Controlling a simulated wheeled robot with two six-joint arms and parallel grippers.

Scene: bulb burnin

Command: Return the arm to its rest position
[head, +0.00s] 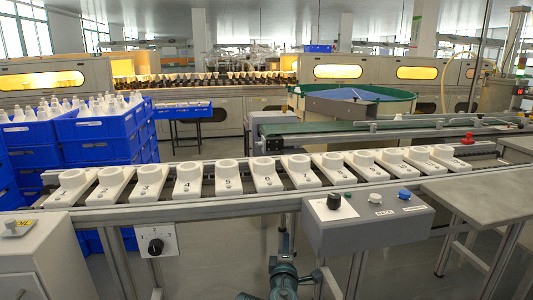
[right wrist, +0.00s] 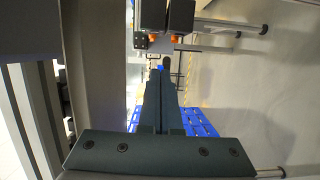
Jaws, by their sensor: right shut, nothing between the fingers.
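My right gripper (right wrist: 161,75) shows in the right wrist view. Its two dark fingers lie side by side and closed, with nothing held between them. The dark palm plate with screws spans the bottom of that view. I cannot clearly make out the gripper's fingers in the head view. My left gripper is in neither view. In the head view a row of white numbered sockets (head: 228,179) sits on the conveyor rail (head: 150,212). No bulb shows in the sockets.
A grey control box (head: 365,230) with a black knob and blue and white buttons juts from the rail's front. A selector dial (head: 156,246) hangs left of it. Blue crates (head: 100,135) with white bulbs stand at left. A bare grey table (head: 480,195) is at right.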

